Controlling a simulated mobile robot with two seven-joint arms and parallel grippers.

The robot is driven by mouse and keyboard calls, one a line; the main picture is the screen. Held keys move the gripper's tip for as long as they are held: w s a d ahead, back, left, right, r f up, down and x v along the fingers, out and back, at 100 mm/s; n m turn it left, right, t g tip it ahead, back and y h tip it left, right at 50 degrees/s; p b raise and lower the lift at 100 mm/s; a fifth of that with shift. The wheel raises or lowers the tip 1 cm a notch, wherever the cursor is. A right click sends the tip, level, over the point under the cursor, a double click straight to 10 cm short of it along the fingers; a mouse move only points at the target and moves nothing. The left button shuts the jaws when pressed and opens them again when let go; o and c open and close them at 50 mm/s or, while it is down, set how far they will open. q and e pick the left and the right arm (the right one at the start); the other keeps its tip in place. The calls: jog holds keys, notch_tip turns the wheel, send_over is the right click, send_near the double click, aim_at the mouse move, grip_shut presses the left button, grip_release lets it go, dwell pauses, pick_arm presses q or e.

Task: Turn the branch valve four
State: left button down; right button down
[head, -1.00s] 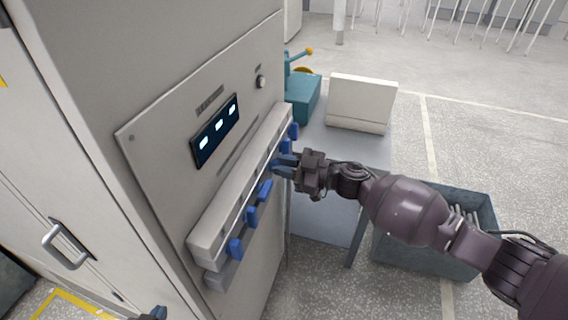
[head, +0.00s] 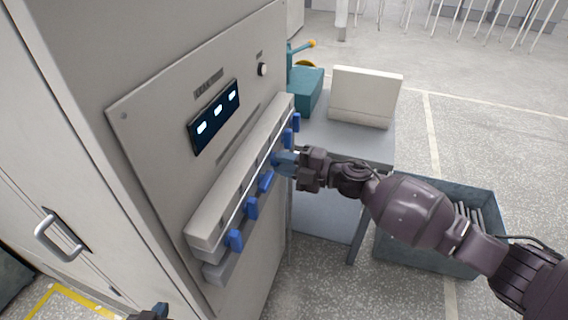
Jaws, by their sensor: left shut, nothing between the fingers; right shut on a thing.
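A row of blue valve handles runs along a pale manifold bar (head: 213,216) on the front of the grey cabinet. The near handle (head: 234,240), the second handle (head: 251,208) and the third handle (head: 266,181) show to the left of my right gripper. A far handle (head: 295,122) shows beyond it. My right gripper (head: 283,160) is shut on a blue valve handle between the third and the far one; its fingers mostly hide that handle. My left gripper (head: 155,312) is only partly in view at the bottom edge, shut and empty, away from the valves.
A dark display (head: 215,117) with lit digits and a small knob (head: 262,69) sit above the bar. A table (head: 352,147) with a cream box (head: 364,97) and a teal device (head: 305,90) stands behind. A grey bin (head: 425,262) is on the floor at right.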

pick_arm(q)
jog(key=shift+s+f+b, duration=0.1)
jog(key=shift+f+b, duration=0.35)
jog(key=shift+f, duration=0.3)
jog(key=shift+s+f, duration=0.25)
jog(key=shift+f, duration=0.05)
pick_arm(e)
jog(key=shift+f+n, duration=0.15)
jog(key=shift+n, duration=0.75)
jog(key=shift+f+n, duration=0.15)
jog(key=shift+n, duration=0.75)
pick_arm(q)
jog(key=shift+w, duration=0.15)
pick_arm(e)
jog(key=c, duration=1)
grip_release()
jog(key=shift+c, duration=0.2)
pick_arm(q)
jog(key=shift+r, duration=0.1)
pick_arm(e)
jog(key=shift+d, duration=0.1)
